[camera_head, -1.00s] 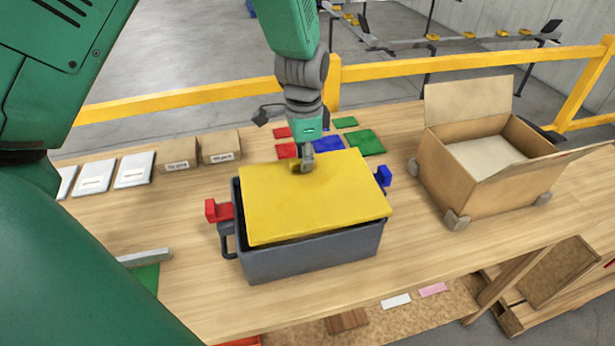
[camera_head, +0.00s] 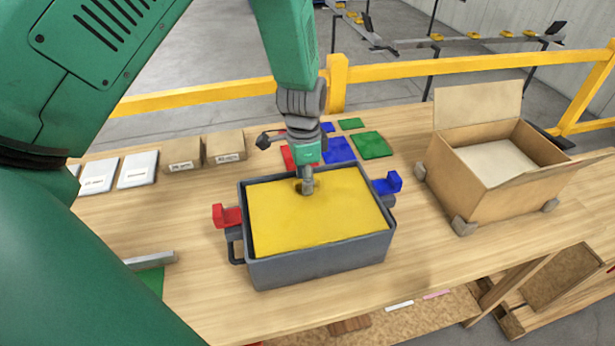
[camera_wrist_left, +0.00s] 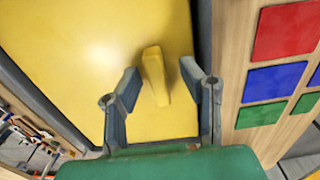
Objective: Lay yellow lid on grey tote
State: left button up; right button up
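The yellow lid (camera_head: 345,215) lies flat within the rim of the grey tote (camera_head: 320,268) in the head view, with the tote's rim showing around it. My left gripper (camera_head: 306,189) is over the far middle part of the lid, pointing down. In the left wrist view the lid's raised yellow handle (camera_wrist_left: 154,76) stands between the two fingers of my left gripper (camera_wrist_left: 160,72). The fingers are apart, with gaps beside the handle. The tote has a red block (camera_head: 226,216) on its left side and a blue block (camera_head: 388,183) on its right. My right gripper is not in view.
An open cardboard box (camera_head: 490,180) stands to the right. Red, blue and green mats (camera_head: 372,144) lie behind the tote. Small boxes (camera_head: 224,147) and white packets (camera_head: 137,170) lie at the back left. A yellow rail (camera_head: 400,78) runs behind the table.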

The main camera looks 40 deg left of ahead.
pick_arm(q)
jog(key=shift+a+r, duration=0.2)
jog(key=shift+a, duration=0.05)
jog(key=shift+a+r, duration=0.2)
jog(key=shift+r, duration=0.1)
notch_tip(320, 180, up, 11)
jog(key=b, duration=0.1)
